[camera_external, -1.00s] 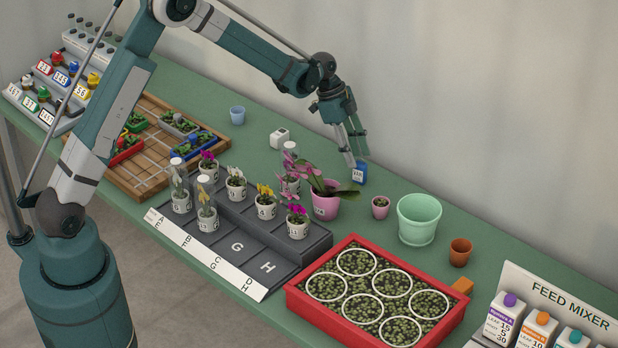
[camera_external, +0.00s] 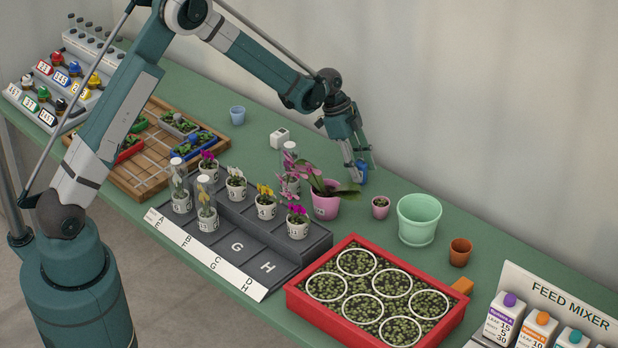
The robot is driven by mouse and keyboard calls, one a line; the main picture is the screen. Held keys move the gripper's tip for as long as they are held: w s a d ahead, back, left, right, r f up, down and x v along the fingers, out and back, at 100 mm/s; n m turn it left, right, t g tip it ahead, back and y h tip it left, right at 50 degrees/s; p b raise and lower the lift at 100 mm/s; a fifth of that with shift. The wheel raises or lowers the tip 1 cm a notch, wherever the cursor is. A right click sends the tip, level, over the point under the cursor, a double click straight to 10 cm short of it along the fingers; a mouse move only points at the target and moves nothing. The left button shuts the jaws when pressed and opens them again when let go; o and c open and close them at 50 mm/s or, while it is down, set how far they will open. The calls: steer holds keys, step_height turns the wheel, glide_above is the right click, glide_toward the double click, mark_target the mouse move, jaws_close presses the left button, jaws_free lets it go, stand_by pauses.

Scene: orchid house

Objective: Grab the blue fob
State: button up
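The blue fob (camera_external: 362,166) is at the back of the green table, behind the pink pot with the large orchid (camera_external: 326,206). It is partly hidden by my gripper (camera_external: 364,174), whose fingers reach down around it, one on its left and one on its right. Blue shows between the fingers. I cannot tell whether the fingers touch the fob or stand a little apart from it.
A small pink pot (camera_external: 380,208), a mint pot (camera_external: 419,222) and a terracotta pot (camera_external: 460,253) stand to the right. A white block (camera_external: 280,138) lies to the left. The stepped grey rack (camera_external: 250,234) and red tray (camera_external: 300,304) are in front.

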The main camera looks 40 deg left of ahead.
mark_target(360, 163)
stand_by(0.3)
steer(key=c, duration=0.9)
steer(key=shift+c, duration=0.2)
steer(key=shift+r, duration=0.15)
steer(key=shift+r+p, duration=0.35)
steer(key=shift+r, duration=4.55)
